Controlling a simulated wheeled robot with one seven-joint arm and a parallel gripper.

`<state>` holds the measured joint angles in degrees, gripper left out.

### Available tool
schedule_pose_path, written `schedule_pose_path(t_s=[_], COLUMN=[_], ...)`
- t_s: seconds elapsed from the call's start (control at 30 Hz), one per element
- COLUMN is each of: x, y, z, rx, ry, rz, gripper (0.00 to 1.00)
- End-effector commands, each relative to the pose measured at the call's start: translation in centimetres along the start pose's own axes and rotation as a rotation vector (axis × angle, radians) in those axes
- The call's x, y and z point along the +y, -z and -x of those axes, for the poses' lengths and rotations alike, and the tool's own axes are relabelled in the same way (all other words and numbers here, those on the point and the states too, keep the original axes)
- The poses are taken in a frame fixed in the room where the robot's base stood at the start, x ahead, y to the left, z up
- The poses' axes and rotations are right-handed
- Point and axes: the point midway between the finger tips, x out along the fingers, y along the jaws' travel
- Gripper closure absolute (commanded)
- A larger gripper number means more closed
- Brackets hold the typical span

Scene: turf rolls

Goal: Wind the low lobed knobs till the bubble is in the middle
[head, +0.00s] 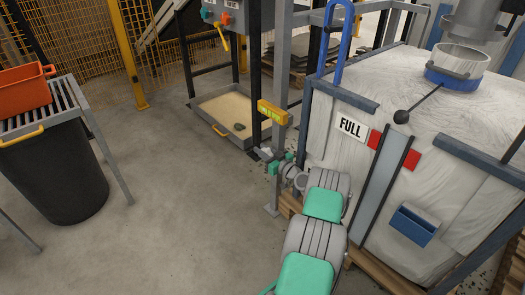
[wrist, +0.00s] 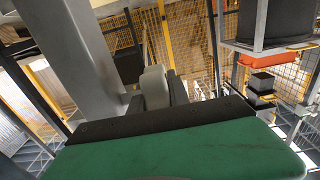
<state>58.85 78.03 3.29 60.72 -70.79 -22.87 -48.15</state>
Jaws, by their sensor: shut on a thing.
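A yellow spirit level (head: 272,112) is fixed across a grey upright post (head: 282,70) in the head view. Its vial shows as a pale patch, but the bubble is too small to make out. My gripper (head: 276,161), with green fingers, is low beside the post, below the level. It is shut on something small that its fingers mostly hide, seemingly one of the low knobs. A small pale piece (head: 265,153) shows just beyond the fingers. In the wrist view a grey rounded piece (wrist: 155,86) stands behind a dark edge beside the post; I cannot tell whether it is a knob lobe.
A white bulk bag (head: 335,150) with a FULL sign (head: 351,127) stands close right of my arm. A sand tray (head: 228,115) lies behind the post. A black bin (head: 55,175) and orange crate (head: 24,88) stand left. The floor between is clear.

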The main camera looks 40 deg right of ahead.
Motion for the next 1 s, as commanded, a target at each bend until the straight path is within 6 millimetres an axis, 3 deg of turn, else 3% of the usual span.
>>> schedule_pose_path(t_s=[0.47, 1.0], x=[-0.1, -0.1], y=[-0.3, 0.7], z=[0.0, 0.4], rx=[0.041, 0.327], ry=[0.001, 0.002], rz=[-0.001, -0.001], gripper=[1.0, 1.0])
